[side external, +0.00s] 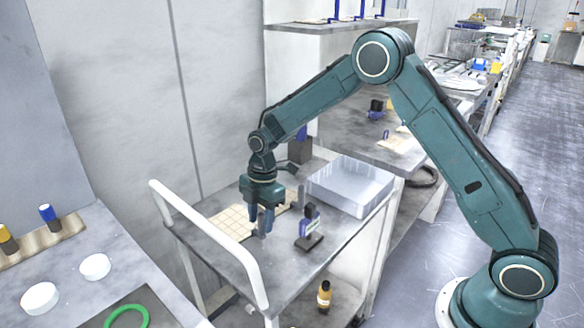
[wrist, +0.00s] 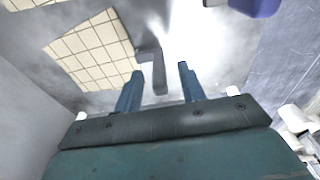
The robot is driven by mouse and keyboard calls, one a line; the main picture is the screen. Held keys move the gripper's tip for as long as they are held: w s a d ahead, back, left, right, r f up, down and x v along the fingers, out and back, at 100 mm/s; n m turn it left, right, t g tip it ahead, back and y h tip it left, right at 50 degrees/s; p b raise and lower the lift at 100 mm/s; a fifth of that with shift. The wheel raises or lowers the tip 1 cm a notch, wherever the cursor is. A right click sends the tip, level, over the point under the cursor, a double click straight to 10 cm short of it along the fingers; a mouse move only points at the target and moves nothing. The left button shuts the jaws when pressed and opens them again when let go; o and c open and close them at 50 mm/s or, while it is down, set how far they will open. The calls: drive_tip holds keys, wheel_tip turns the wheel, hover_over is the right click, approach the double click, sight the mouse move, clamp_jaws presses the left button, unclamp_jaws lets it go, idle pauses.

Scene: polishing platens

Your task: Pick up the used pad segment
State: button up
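The pad segment, a beige sheet with a square grid (side external: 229,219), lies flat on the grey cart top, partly hidden behind my gripper. Whether it is used cannot be told. In the wrist view the beige sheet (wrist: 88,50) is at upper left, outside my left finger. My gripper (side external: 262,222) points down over the cart beside the sheet. In the wrist view its two blue fingers (wrist: 160,69) are apart with nothing held. A grey angled piece (wrist: 151,66) shows near the left fingertip, between the fingers in the picture; its height relative to them is unclear.
A clear-walled tray (side external: 350,186) stands at the cart's back right. A small blue and dark device (side external: 309,224) stands right of my gripper. The cart's white handle (side external: 207,235) rises at left. An amber bottle (side external: 324,295) is on the lower shelf.

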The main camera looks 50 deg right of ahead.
drive_tip(key=shift+a+f, duration=0.1)
drive_tip(key=shift+f, duration=0.75)
clamp_jaws()
